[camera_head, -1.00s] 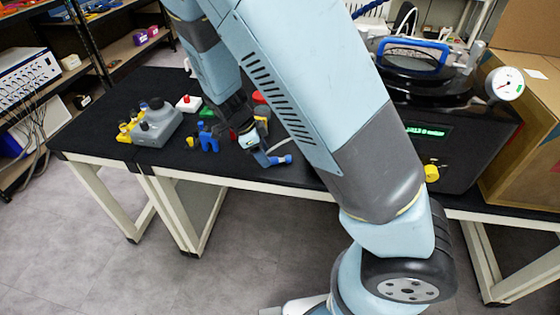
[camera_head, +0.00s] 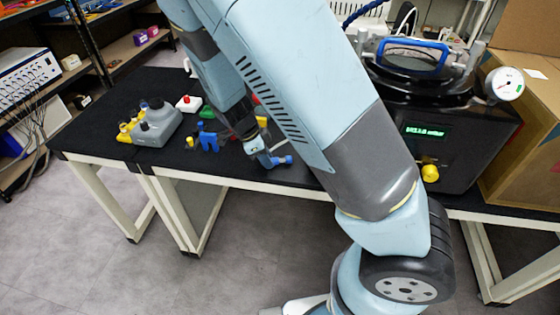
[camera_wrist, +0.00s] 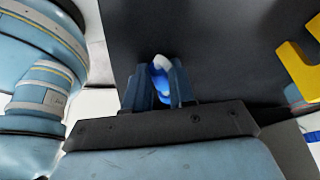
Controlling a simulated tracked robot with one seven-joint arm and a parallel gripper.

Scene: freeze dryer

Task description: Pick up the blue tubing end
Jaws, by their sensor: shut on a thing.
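The blue tubing end (camera_wrist: 159,80) shows in the wrist view between the two fingers of my gripper (camera_wrist: 159,86), with a whitish curved part at its tip. My gripper is shut on it. In the head view the blue tubing end (camera_head: 285,160) pokes out to the right of my gripper (camera_head: 268,160), near the front edge of the black table. My fingers and arm hide part of it, and I cannot tell whether it touches the table.
A grey block with knobs (camera_head: 158,125), a blue clamp-like piece (camera_head: 208,138) and a white piece with a red top (camera_head: 188,103) stand to the left. The black freeze dryer (camera_head: 450,150) stands at the right beside a cardboard box (camera_head: 540,150). Black tabletop (camera_head: 95,125) is clear at the far left.

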